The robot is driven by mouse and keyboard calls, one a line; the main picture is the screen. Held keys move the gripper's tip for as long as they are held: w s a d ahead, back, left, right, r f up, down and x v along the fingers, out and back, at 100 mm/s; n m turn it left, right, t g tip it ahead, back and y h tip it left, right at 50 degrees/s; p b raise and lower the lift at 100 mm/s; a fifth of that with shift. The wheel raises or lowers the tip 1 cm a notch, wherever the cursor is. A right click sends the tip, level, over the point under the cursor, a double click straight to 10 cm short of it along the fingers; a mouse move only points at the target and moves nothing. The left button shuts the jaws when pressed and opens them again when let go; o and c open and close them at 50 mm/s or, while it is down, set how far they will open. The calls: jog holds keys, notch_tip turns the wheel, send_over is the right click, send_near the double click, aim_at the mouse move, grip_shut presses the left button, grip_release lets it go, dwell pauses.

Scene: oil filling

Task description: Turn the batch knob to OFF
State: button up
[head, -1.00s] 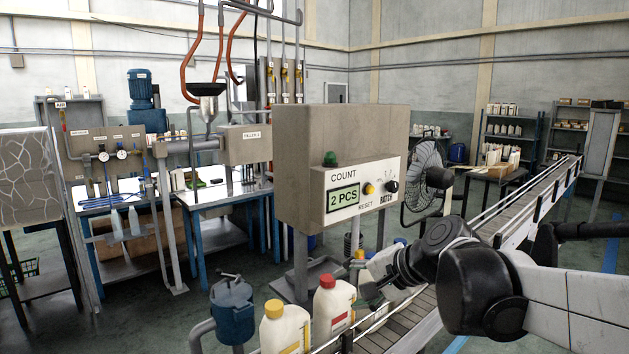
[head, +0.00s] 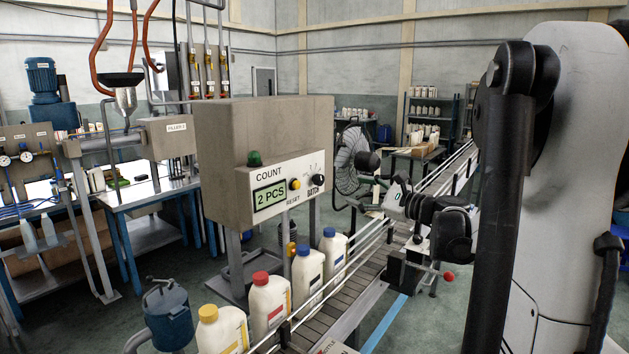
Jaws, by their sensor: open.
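The batch knob (head: 318,180) is a small round black knob at the right end of the white front plate of the grey count box (head: 262,150). BATCH is printed below it; its scale marks are too small to read. The plate also has a display reading 2 PCS (head: 269,195) and a yellow reset button (head: 295,184). My gripper (head: 370,193) is to the right of the knob, its dark fingers toward the box. It is open and looks empty, with a visible gap between it and the knob.
A conveyor (head: 345,290) runs below my gripper, with several white bottles, including a red-capped one (head: 269,299). A fan (head: 350,152) stands behind the gripper. A green lamp (head: 254,159) sits on the box. A blue pump (head: 168,312) stands at the front left.

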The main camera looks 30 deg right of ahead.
aim_at(321, 181)
jog(key=p+x, duration=0.2)
jog(key=x, duration=1.1)
jog(key=c, duration=1.1)
jog(key=shift+f, duration=0.1)
jog(key=n+b, duration=0.3)
jog(key=shift+f, duration=0.2)
jog(key=shift+r+n+t+b, duration=0.1)
jog(key=shift+n+t+b, duration=0.2)
jog(key=shift+n+b, duration=1.75)
jog(key=shift+n+p, duration=0.55)
jog(key=shift+n, duration=0.1)
